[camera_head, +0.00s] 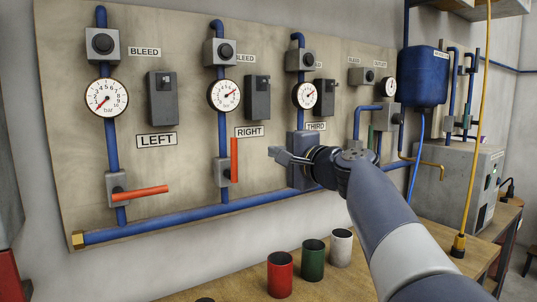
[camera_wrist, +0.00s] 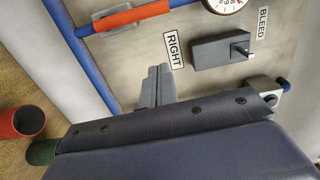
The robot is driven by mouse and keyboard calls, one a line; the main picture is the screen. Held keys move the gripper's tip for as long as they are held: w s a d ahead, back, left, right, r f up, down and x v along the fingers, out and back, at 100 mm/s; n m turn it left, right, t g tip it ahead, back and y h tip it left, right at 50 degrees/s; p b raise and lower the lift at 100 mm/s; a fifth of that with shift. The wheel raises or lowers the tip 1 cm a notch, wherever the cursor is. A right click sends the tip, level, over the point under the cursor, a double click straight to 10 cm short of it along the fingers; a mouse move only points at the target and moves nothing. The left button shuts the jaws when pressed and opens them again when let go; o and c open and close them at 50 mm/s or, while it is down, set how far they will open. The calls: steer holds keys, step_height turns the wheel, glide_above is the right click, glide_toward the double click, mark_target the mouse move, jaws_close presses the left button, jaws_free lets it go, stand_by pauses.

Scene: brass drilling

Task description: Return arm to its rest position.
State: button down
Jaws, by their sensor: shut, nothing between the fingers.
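My arm reaches in from the lower right of the head view. My gripper (camera_head: 278,154) is shut and empty, and it points left in front of the panel (camera_head: 75,150), just right of the red lever marked RIGHT (camera_head: 234,160). In the wrist view the shut fingers of my gripper (camera_wrist: 157,85) stand close together below the RIGHT label (camera_wrist: 173,50). The RIGHT lever stands upright. The LEFT lever (camera_head: 140,192) lies level. I cannot tell how far the fingertips are from the panel. My forearm and wrist hide part of the THIRD column.
Red (camera_head: 280,274), green (camera_head: 313,260) and white (camera_head: 341,247) cups stand on the wooden bench (camera_head: 225,288) below the panel. A blue pipe (camera_head: 180,222) runs along the panel's bottom. A blue tank (camera_head: 424,76) and yellow hose (camera_head: 477,120) are at right.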

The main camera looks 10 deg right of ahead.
steer(key=v, duration=0.5)
steer(key=shift+b, duration=0.3)
